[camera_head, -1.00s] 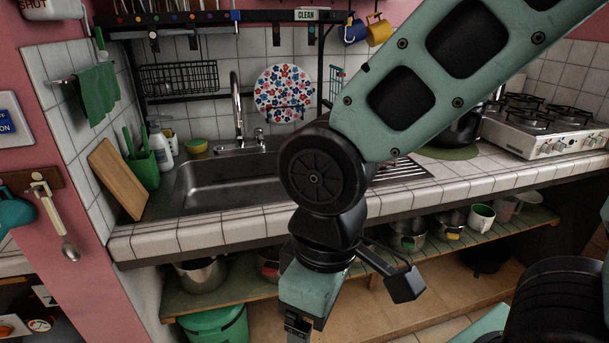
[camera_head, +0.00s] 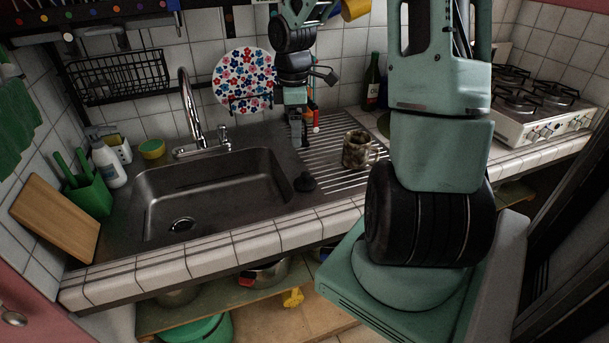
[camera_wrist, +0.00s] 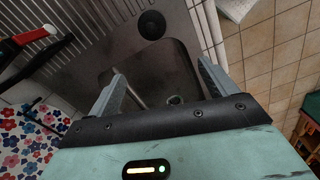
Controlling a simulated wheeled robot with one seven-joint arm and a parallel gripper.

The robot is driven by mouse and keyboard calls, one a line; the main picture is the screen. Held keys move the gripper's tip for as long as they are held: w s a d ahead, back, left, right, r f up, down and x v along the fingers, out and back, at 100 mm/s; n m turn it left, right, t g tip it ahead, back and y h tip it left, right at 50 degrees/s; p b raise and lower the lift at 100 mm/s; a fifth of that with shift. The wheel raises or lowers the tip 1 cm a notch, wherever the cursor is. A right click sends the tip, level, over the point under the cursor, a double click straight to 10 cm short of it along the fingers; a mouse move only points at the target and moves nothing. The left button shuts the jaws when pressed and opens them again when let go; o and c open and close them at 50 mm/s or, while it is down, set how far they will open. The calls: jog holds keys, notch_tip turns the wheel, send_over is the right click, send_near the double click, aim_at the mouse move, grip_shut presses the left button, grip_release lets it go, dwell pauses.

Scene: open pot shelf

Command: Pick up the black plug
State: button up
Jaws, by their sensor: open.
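The black plug (camera_head: 305,182) lies on the metal counter just right of the sink basin, near the front left end of the ribbed drainboard. In the wrist view the plug (camera_wrist: 151,24) is a round dark disc near the top, beyond the fingertips. My gripper (camera_head: 297,142) hangs above the back of the counter, behind the plug and apart from it, pointing down. In the wrist view its two fingers (camera_wrist: 160,70) stand wide apart with nothing held between them. The sink basin (camera_head: 222,190) lies left of the plug, with its drain visible.
A brown mottled mug (camera_head: 357,150) stands on the drainboard right of the plug. The tap (camera_head: 190,108) rises behind the sink. A floral plate (camera_head: 243,78) is at the back wall, left of my gripper. A dark bottle (camera_head: 373,80) stands at the back right. The stove (camera_head: 545,108) is far right.

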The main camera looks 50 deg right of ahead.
jog(key=s+d+f, duration=0.1)
jog(key=d, duration=0.2)
send_near(305, 173)
jog(key=f, duration=0.5)
jog(key=shift+d+f, duration=0.2)
jog(key=shift+f, duration=0.05)
jog(key=f, duration=0.4)
jog(key=shift+a+f+p, duration=0.25)
jog(key=shift+p, duration=0.1)
jog(key=shift+f, duration=0.6)
jog(key=c, duration=1)
